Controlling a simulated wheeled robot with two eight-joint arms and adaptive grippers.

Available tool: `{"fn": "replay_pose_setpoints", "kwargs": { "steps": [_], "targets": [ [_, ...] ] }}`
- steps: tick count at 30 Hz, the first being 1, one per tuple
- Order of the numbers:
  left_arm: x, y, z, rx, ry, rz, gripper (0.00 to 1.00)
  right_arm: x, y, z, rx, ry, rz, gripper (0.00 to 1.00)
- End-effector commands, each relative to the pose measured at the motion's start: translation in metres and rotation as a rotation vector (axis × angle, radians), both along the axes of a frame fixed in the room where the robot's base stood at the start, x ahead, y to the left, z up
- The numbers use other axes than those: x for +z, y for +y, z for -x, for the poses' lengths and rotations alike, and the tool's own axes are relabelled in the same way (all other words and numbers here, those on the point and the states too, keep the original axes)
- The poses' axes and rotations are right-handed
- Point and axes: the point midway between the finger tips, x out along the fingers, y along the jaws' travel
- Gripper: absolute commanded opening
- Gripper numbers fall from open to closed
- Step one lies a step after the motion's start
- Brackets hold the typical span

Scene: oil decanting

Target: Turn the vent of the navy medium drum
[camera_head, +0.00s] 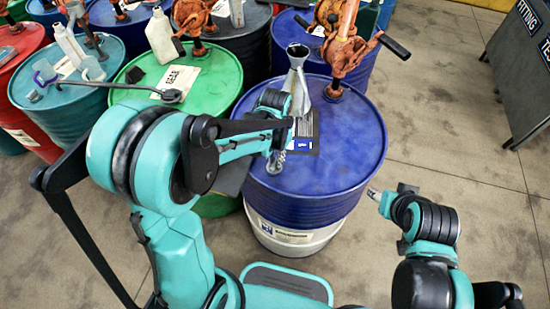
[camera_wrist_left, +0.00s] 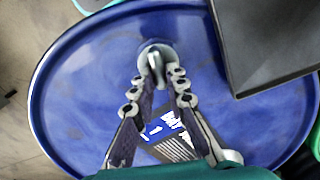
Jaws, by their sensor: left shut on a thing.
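The navy drum (camera_head: 350,150) stands in front of me in the head view. Its blue lid (camera_wrist_left: 75,100) fills most of the left wrist view. A pale metal vent (camera_wrist_left: 155,62) rises from the lid near its rim. My left gripper (camera_head: 277,160) is over the near left part of the lid. In the left wrist view its fingertips (camera_wrist_left: 158,73) are closed in on both sides of the vent. The arm and fingers largely hide the vent in the head view. My right gripper (camera_head: 374,194) is off the drum's right side, apart from it; its opening is too small to judge.
A metal funnel (camera_head: 298,75) and an orange hand pump (camera_head: 345,50) stand at the lid's far side. A label card (camera_head: 305,130) lies on the lid. A green drum (camera_head: 205,85) is close on the left. Open floor (camera_head: 450,130) lies to the right.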

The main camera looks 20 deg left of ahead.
Motion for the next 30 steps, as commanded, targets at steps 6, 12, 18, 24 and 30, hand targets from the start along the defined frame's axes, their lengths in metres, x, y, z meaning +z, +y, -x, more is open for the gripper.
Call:
{"fn": "replay_pose_setpoints", "kwargs": {
  "steps": [6, 12, 18, 24, 30],
  "targets": [
    [0.0000, -0.0006, 0.0001, -0.071, 0.000, 0.000, 0.00, -0.0005, 0.0000, 0.0000, 0.000, 0.000, 0.000, 0.47],
    [0.0000, -0.0008, 0.0001, -0.094, 0.000, 0.000, 0.00, -0.0005, 0.0000, 0.0000, 0.000, 0.000, 0.000, 0.47],
    [0.0001, -0.0009, 0.0001, -0.097, 0.000, 0.000, 0.00, -0.0005, 0.0000, 0.0000, 0.000, 0.000, 0.000, 0.47],
    [0.0000, -0.0009, 0.0002, -0.097, 0.000, 0.000, 0.24, -0.0005, 0.0000, 0.0000, 0.000, 0.000, 0.000, 0.47],
    [0.0000, -0.0009, 0.0002, -0.096, 0.000, 0.000, 0.34, -0.0005, 0.0000, 0.0000, 0.000, 0.000, 0.000, 0.47]
  ]
}}
